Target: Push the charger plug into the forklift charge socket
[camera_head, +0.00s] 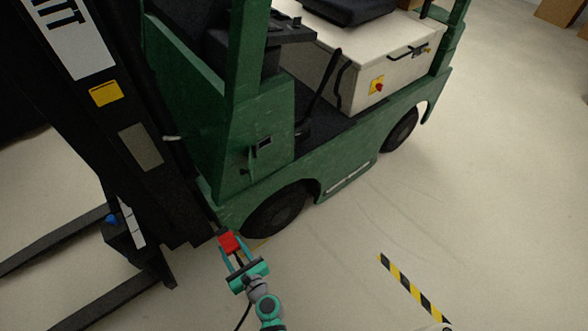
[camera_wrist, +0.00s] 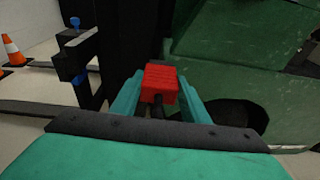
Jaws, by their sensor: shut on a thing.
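A red block-shaped charger plug (camera_head: 229,243) is held in my gripper (camera_head: 236,257), low in front of the green forklift (camera_head: 330,168). In the wrist view the plug (camera_wrist: 160,83) sits between the two teal fingers, with a dark cable running back from it. My gripper is shut on it. A small dark rectangular fitting with a pale frame (camera_head: 264,144) is on the forklift's green side panel, above and to the right of the plug. It may be the charge socket; I cannot tell for sure. The plug is apart from that fitting.
The dark mast (camera_head: 105,100) and forks (camera_head: 50,240) are left of my gripper. The front wheel (camera_head: 275,212) is close by on the right. A yellow-black striped bar (camera_head: 408,283) lies at lower right. An orange cone (camera_wrist: 11,48) stands far left. Floor to the right is mostly clear.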

